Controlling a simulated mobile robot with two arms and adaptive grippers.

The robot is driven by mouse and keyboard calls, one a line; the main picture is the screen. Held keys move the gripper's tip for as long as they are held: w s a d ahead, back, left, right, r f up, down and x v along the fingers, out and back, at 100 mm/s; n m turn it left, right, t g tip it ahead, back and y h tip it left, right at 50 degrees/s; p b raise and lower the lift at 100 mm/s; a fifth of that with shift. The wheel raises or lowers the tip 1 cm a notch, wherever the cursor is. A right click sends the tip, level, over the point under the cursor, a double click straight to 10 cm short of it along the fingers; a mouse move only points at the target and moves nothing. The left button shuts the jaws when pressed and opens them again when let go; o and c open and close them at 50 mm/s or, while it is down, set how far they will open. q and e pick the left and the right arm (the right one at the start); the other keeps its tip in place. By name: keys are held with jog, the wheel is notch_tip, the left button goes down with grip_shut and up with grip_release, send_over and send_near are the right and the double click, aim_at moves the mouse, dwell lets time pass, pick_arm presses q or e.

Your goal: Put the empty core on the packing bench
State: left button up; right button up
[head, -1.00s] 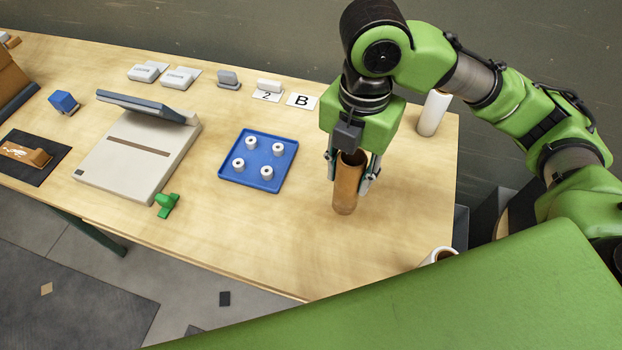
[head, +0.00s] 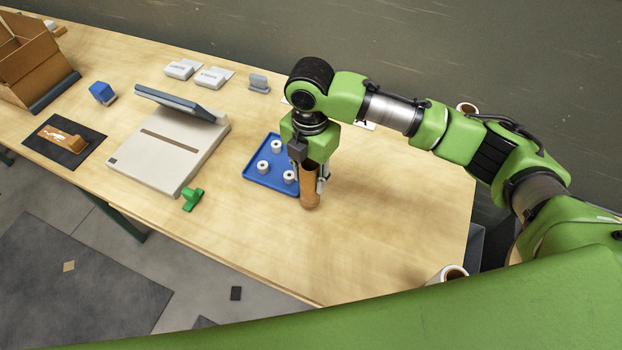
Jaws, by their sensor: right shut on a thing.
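The empty core (head: 309,192) is a brown, hollow cardboard tube. It is upright, and its lower end is at or just above the wooden packing bench (head: 390,235); I cannot tell whether it touches. My right gripper (head: 311,178) is shut on the core from above, with one finger showing on each side. The core is just right of the blue tray, and my gripper hides part of that tray. My left gripper is not in view.
The blue tray (head: 253,178) holds white rolls. Left of it are a green object (head: 193,199), a grey-beige device (head: 170,145), a dark mat (head: 40,148) and a cardboard box (head: 30,55). A white roll (head: 447,274) stands near the front right. The right of the bench is mostly clear.

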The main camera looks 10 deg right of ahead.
notch_tip(320, 180, down, 2)
jog(key=shift+s+d+f+p, duration=0.1)
jog(key=shift+p, duration=0.2)
jog(key=shift+f, duration=0.1)
jog(key=o, duration=1.2)
jog(key=shift+f, duration=0.15)
jog(key=shift+c, duration=0.2)
notch_tip(320, 180, up, 12)
jog(key=b, duration=0.2)
jog(key=shift+r, duration=0.2)
